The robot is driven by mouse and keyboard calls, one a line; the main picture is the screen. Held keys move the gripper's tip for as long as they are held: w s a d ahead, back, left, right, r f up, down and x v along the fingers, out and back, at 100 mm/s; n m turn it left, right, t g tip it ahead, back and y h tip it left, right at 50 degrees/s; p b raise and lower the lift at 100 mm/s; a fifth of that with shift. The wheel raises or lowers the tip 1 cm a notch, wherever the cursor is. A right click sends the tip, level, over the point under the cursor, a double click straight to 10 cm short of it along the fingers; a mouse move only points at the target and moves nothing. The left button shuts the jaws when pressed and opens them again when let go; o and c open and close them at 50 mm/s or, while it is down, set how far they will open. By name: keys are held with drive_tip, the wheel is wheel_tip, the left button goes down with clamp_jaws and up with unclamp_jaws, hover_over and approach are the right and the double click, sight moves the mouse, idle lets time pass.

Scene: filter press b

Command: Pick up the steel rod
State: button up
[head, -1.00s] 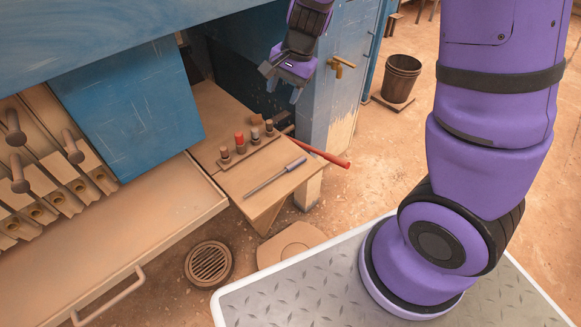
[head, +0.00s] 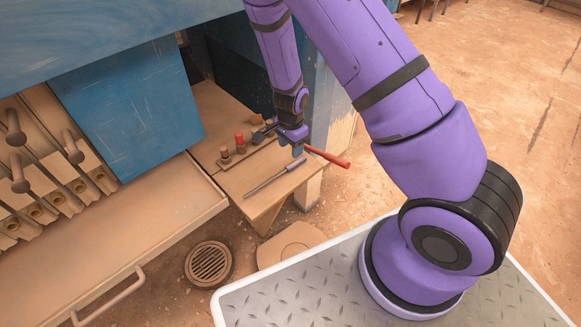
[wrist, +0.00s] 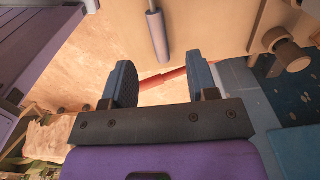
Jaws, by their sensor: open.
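The steel rod (head: 267,182) lies on the small wooden shelf (head: 238,183), a thin grey shaft with a thicker purple-grey handle toward the right. My gripper (head: 294,151) is open and empty above the shelf, close to the handle end of the rod. In the wrist view the thick end of the rod (wrist: 158,38) points down toward the gap between the two open fingers (wrist: 165,85), and lies beyond them. Whether the fingertips are level with the rod I cannot tell.
A red-handled tool (head: 328,157) sticks out past the shelf's right end; in the wrist view it (wrist: 165,77) crosses behind my fingers. Several pegs, one red-topped (head: 240,141), stand in a holder behind the rod. A blue post (head: 326,95) stands close at the right.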

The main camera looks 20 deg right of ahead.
sight(291, 164)
drive_tip(key=shift+s+f, duration=0.2)
drive_tip(key=shift+f, duration=3.8)
drive_tip(key=c, duration=0.9)
